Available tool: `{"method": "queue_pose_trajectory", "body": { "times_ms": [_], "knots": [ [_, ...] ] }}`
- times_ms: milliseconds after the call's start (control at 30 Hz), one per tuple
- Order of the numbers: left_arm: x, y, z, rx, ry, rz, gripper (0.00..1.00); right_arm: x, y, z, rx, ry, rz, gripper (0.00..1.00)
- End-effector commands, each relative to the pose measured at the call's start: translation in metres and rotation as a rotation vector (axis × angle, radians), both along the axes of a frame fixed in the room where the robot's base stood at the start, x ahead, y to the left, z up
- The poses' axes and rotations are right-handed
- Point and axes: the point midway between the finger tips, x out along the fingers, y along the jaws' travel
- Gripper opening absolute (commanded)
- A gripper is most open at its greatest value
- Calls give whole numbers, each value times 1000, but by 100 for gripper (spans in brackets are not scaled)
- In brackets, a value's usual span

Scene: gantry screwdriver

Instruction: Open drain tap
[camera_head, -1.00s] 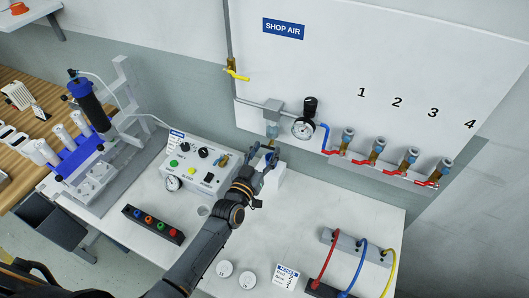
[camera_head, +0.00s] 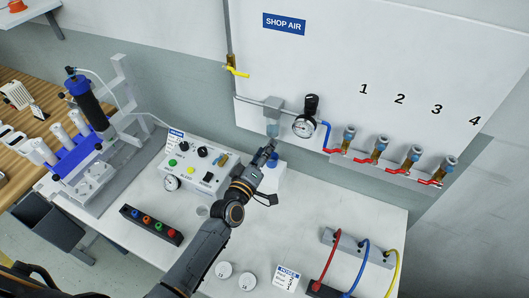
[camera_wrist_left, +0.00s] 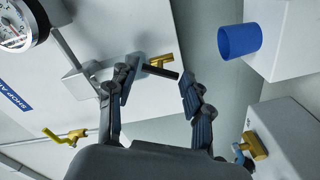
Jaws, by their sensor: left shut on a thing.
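The drain tap (camera_wrist_left: 161,61) is a small brass fitting with a black lever in the left wrist view. In the head view it is hidden behind my gripper, below the clear filter bowl (camera_head: 272,128) next to the pressure gauge (camera_head: 305,125). My left gripper (camera_wrist_left: 158,80) is shut on the tap's black lever, with one dark finger on either side of it. In the head view the left gripper (camera_head: 267,153) reaches up just under the bowl, its fingertips partly blurred into the arm. My right gripper is not in view.
The control box (camera_head: 200,165) is left of my arm. A yellow-handled valve (camera_head: 237,71) is on the wall pipe, and several red-handled valves line the panel at right.

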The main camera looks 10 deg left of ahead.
Motion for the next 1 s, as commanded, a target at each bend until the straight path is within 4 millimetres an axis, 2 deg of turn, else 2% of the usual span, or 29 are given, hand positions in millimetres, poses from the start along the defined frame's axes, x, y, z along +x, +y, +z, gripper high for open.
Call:
{"method": "queue_pose_trajectory", "body": {
  "times_ms": [500, 700, 1000],
  "knots": [
    [0, 0, -1, -423, 83, 0, 19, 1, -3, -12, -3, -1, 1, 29],
    [0, 0, -1, -519, 101, 1, 19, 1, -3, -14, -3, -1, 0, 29],
    [0, 0, 0, -576, 112, 1, 19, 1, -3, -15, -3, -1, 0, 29]
  ]
}}
